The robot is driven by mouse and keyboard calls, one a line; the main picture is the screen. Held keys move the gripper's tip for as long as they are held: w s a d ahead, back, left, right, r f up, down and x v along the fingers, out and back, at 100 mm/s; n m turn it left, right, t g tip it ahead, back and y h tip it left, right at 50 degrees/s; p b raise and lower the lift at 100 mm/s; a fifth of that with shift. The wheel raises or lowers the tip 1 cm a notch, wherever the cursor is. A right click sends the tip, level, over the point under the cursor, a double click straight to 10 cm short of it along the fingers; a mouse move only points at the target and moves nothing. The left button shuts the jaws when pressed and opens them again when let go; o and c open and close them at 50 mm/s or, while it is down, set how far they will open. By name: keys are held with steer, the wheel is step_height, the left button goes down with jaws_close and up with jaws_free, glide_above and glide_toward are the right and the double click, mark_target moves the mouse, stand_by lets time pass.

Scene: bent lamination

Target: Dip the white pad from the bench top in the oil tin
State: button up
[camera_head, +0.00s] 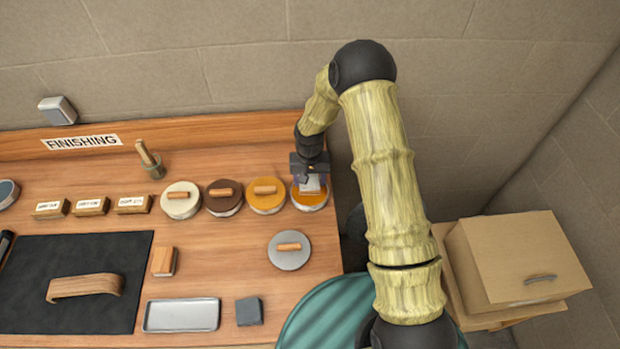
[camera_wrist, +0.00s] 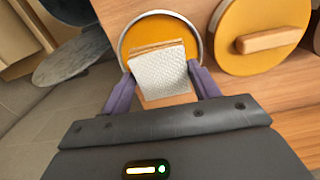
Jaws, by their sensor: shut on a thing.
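My gripper (camera_head: 311,180) is shut on the white pad (camera_wrist: 158,68), a square textured pad with a tan edge, seen between the purple fingers in the wrist view. The pad also shows in the head view (camera_head: 311,185) as a small pale patch. Directly beneath is the open oil tin (camera_wrist: 150,27), round with a pale metal rim and amber inside, at the right end of the tin row. It shows in the head view (camera_head: 298,199), partly hidden by my gripper. I cannot tell whether the pad touches the oil.
Lidded orange (camera_head: 266,196), brown (camera_head: 224,198) and cream (camera_head: 181,200) tins stand left of the oil tin. A grey lid (camera_head: 289,257) with a wooden handle lies in front. A metal tray (camera_head: 181,315), black mat (camera_head: 75,255) and curved wooden piece (camera_head: 86,287) are farther left.

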steer(key=shift+s, duration=0.2)
steer(key=shift+w+r, duration=0.1)
steer(key=shift+r+p, duration=1.5)
steer(key=shift+r, duration=0.95)
